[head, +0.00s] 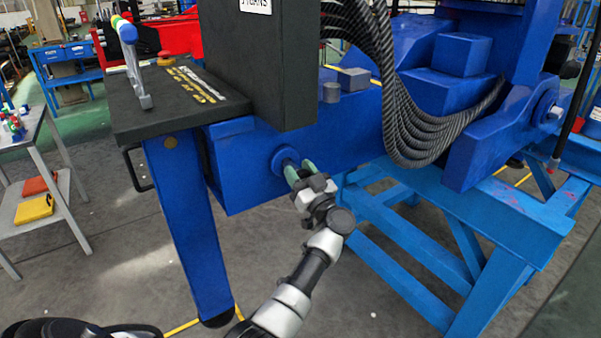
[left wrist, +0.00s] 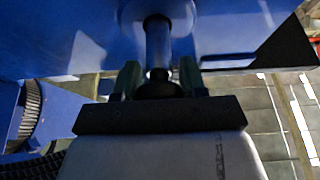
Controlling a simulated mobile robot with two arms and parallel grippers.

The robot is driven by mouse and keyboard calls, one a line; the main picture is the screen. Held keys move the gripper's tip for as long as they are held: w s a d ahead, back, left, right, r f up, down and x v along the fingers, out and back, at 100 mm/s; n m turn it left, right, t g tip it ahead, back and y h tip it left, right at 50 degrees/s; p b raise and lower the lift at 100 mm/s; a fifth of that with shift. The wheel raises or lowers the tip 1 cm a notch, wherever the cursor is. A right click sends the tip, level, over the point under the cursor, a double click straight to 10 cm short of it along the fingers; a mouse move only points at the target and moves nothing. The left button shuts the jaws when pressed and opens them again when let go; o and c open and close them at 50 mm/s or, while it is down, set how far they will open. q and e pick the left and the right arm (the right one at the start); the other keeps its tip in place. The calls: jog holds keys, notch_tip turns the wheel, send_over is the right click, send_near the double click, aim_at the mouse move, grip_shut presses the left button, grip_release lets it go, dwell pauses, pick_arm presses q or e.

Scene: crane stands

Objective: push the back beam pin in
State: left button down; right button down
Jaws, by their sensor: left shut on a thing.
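The beam pin (head: 287,163) sticks out of a round collar on the side of the blue beam (head: 240,170) in the head view. In the left wrist view the pin (left wrist: 157,42) is a blue shaft leaving a collar, with a dark round end. My left gripper (head: 299,174) is shut on the pin's outer end, its green fingers on either side of it. The same fingers (left wrist: 159,76) show in the left wrist view. How deep the pin sits inside the beam is hidden. My right gripper is not in view.
A dark box (head: 265,65) and a black platform with a lever (head: 135,65) stand above the beam. Thick black hoses (head: 405,120) hang to the right. A blue stand (head: 480,215) is at right, a grey trolley (head: 60,185) at left. Open floor lies below the beam.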

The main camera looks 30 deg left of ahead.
aim_at(282, 152)
pick_arm(q)
jog(key=a, duration=0.1)
jog(key=w+a, duration=0.1)
jog(key=a, duration=0.2)
jog(key=shift+w+r, duration=0.1)
jog(key=shift+w, duration=0.25)
jog(key=c, duration=1)
grip_release()
jog(key=shift+c, duration=0.2)
jog(key=o, duration=0.4)
jog(key=shift+a, duration=0.15)
jog(key=shift+d+f, duration=0.25)
jog(key=shift+d, duration=0.05)
jog(key=b+v, duration=0.1)
jog(key=v, duration=0.9)
jog(key=shift+s, duration=0.1)
